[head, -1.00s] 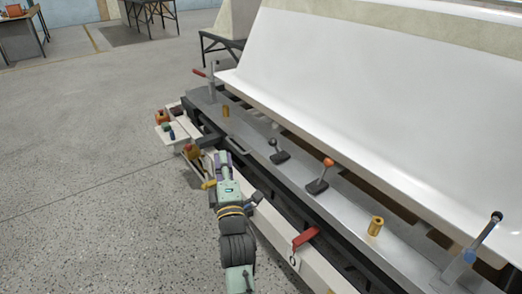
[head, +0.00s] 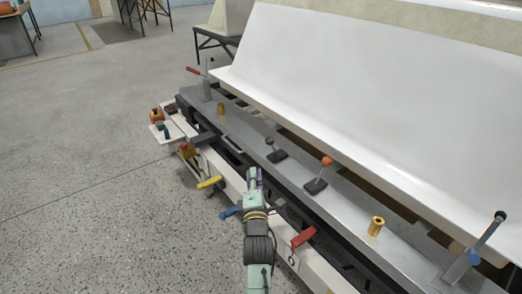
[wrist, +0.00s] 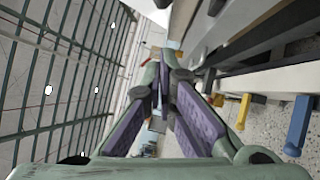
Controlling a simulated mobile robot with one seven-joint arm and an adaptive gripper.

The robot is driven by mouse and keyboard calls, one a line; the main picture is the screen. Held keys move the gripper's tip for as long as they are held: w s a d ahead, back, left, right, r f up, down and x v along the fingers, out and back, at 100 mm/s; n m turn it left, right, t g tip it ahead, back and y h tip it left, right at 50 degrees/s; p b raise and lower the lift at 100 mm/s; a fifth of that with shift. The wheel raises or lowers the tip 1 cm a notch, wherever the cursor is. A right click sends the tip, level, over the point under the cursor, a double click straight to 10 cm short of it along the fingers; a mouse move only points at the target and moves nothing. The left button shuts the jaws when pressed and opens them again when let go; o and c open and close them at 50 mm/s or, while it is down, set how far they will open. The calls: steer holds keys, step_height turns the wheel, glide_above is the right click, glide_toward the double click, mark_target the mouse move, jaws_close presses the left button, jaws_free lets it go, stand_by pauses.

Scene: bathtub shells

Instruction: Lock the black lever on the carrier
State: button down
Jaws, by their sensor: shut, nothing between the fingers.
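The carrier (head: 345,203) is a long grey metal beam with a white tub shell resting above it. The black lever (head: 277,154) stands on the carrier's top, a short stem with a black knob on a dark base plate. A similar lever with an orange knob (head: 318,174) stands to its right. My gripper (head: 252,174) is shut and empty, in front of the carrier, left of and lower in the picture than the black lever. In the wrist view its purple-padded fingers (wrist: 164,85) meet. The black lever cannot be made out there.
Yellow (head: 210,182), blue (head: 230,212) and red (head: 302,238) handles stick out along the front. Brass cylinders (head: 220,109) and tall end levers (head: 483,238) stand on the carrier. The white shell (head: 370,90) overhangs behind. Open floor lies left.

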steer(key=w+d+r+p, duration=0.1)
steer(key=w+d+r, duration=0.1)
steer(key=w, duration=0.7)
steer(key=shift+w+d+p, duration=0.15)
steer(key=shift+w+p, duration=0.2)
steer(key=shift+w, duration=0.05)
steer(key=shift+r, duration=0.1)
steer(key=shift+w+d+r+m+p, duration=0.1)
steer(key=shift+d+r+m+p, duration=0.15)
steer(key=shift+p, duration=0.25)
